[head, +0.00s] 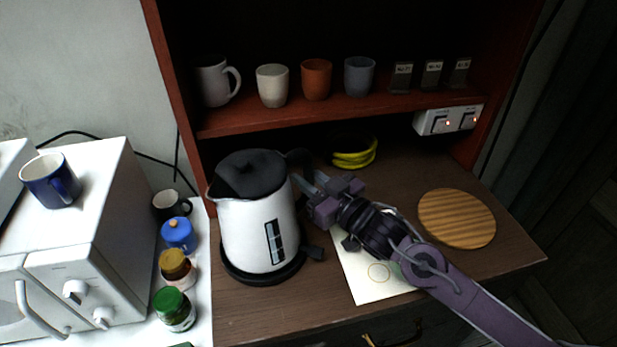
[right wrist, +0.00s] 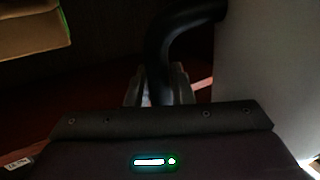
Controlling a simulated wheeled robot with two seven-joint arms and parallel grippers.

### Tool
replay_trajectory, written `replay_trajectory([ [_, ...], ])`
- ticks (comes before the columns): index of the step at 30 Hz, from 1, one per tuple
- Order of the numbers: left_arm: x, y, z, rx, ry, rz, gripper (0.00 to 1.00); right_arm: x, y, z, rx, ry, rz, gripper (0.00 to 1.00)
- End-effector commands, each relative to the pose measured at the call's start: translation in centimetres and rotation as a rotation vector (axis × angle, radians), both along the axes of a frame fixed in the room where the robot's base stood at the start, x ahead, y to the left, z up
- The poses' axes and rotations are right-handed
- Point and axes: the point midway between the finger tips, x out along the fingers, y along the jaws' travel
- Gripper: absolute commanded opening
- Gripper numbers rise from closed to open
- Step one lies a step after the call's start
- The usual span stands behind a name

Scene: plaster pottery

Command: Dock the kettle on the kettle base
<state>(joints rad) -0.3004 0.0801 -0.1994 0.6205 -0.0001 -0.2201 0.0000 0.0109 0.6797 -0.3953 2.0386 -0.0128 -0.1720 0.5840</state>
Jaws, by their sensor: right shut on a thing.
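My right gripper (head: 305,187) reaches in from the right and is shut on the kettle's black handle (head: 299,158). In the right wrist view the handle (right wrist: 168,50) runs down between the fingers (right wrist: 160,90), beside the white kettle body (right wrist: 265,80). My left gripper is not in view.
A shelf (head: 260,122) with mugs and cups hangs behind the kettle. A yellow coiled item (head: 354,160) lies behind the gripper. A paper sheet (head: 372,285) and round wooden board (head: 456,218) lie to the right. Jars (head: 174,308) and a white appliance (head: 90,250) stand left.

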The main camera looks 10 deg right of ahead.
Motion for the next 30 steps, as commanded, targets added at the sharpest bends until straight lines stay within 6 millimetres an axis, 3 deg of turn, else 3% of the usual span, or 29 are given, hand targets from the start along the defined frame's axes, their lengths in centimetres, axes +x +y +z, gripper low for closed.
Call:
replay_trajectory([
  [4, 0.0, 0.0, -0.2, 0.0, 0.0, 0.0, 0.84, 0.0, 0.0, 0.2, 0.008, -0.008, -0.001, 0.0],
  [5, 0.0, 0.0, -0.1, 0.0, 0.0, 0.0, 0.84, 0.1, 0.0, 0.2, 0.008, -0.008, -0.001, 0.24],
  [6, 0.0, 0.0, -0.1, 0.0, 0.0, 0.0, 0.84, 0.0, 0.0, 0.2, 0.007, -0.007, -0.001, 0.3],
  [16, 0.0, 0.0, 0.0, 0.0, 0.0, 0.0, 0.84, -0.3, -0.1, -0.5, -0.004, 0.006, 0.0, 0.3],
  [30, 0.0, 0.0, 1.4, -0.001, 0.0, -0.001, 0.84, -3.5, -1.9, -0.3, -0.002, 0.005, 0.0, 0.3],
])
